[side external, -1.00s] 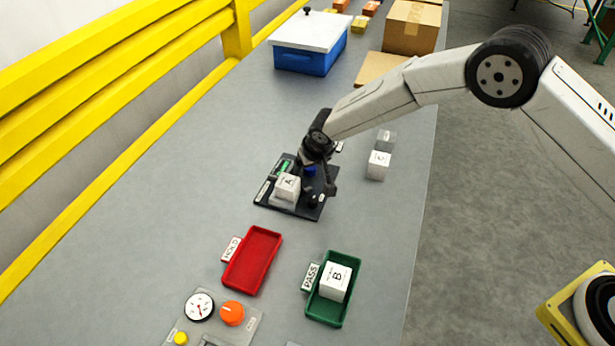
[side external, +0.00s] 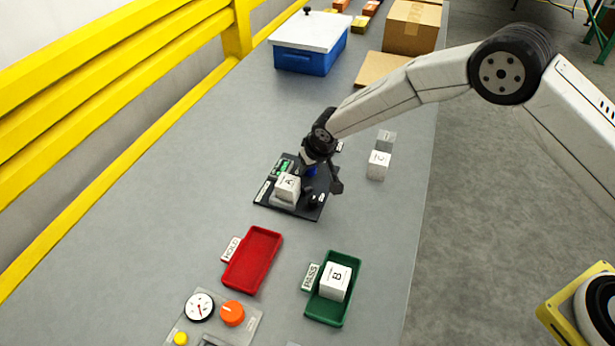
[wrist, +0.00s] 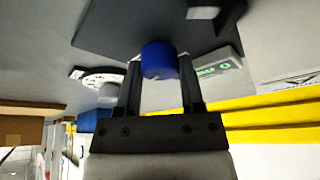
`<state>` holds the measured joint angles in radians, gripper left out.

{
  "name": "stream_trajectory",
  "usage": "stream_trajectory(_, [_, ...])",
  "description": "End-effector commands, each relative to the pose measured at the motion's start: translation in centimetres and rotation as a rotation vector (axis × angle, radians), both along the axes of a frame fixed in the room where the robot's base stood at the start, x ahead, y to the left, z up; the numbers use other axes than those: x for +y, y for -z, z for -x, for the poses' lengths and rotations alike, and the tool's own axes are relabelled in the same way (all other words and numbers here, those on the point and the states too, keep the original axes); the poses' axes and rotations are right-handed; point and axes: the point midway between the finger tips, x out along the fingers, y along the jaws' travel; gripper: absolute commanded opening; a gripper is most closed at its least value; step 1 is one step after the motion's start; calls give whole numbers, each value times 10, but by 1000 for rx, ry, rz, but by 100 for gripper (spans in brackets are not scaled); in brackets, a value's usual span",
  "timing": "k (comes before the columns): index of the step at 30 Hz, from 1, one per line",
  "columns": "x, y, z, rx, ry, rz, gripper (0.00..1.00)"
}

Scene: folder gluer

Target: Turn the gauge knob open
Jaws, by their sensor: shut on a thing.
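A blue knob (side external: 311,171) stands on a black gauge base (side external: 264,196). In the wrist view the blue knob (wrist: 159,58) sits between the two fingers of my gripper (wrist: 160,74), which is shut on it. In the side view my gripper (side external: 322,178) is over the right part of the base and partly hides the knob. White cube A (side external: 288,184) rests on the base, left of my gripper. A small green display (side external: 285,166) shows behind cube A. I cannot read the knob's angle.
White cube C (side external: 379,165) stands right of the base. In front are an empty red HOLD tray (side external: 240,286), a green PASS tray (side external: 345,258) with cube B (side external: 335,281), and a panel with a dial (side external: 199,306) and an orange knob (side external: 232,313). A blue box (side external: 305,62) stands behind.

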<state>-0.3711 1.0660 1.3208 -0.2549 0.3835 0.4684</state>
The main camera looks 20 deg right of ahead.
Motion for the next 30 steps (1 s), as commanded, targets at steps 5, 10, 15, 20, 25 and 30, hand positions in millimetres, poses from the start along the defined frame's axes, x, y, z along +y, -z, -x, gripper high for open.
stream_trajectory(5, [0,0,0,0,-77,0,0])
stream_trajectory(10, [-1,0,0,1,-160,-1,0])
stream_trajectory(15, [-1,0,0,2,-241,-1,0])
stream_trajectory(20, [-1,0,0,2,-320,-1,0])
stream_trajectory(25, [-2,0,0,1,-402,-2,0])
stream_trajectory(30, [-2,0,0,2,-487,-1,0])
